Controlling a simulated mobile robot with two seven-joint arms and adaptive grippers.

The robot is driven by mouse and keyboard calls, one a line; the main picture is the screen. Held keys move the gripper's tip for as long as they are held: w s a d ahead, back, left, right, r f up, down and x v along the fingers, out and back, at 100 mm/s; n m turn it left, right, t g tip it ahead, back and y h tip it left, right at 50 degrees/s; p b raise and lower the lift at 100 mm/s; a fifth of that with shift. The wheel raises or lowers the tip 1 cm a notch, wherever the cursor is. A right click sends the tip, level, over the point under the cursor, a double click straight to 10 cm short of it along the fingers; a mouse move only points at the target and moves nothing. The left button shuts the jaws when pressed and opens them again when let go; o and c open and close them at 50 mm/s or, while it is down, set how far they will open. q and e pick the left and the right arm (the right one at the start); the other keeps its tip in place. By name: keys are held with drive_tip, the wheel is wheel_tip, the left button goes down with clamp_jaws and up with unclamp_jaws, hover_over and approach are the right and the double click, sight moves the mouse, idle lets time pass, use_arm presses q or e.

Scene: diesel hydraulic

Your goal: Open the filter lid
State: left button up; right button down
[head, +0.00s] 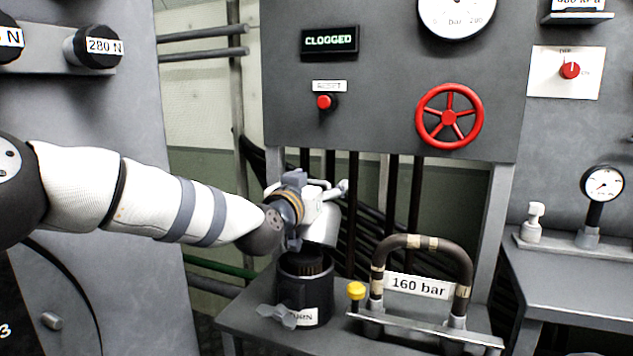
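The filter (303,297) is a dark upright cylinder with a white label, partly readable as "URN", on the grey bench. My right gripper is not in view.
A dark hose handle (421,242) labelled "160 bar" and a yellow knob (356,291) stand right of the filter. Above are a red handwheel (449,117), a red reset button (324,102) and a display (329,41) reading "CLOGGED". A small gauge (603,184) stands far right.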

use_arm(q)
drive_tip(key=shift+f, duration=0.25)
drive_tip(key=shift+s+a, duration=0.1)
drive_tip(key=shift+s, duration=0.15)
drive_tip(key=v, duration=1.1)
drive_tip(key=shift+s+r, duration=0.2)
drive_tip(key=shift+r, duration=0.1)
drive_tip(key=shift+a, duration=0.1)
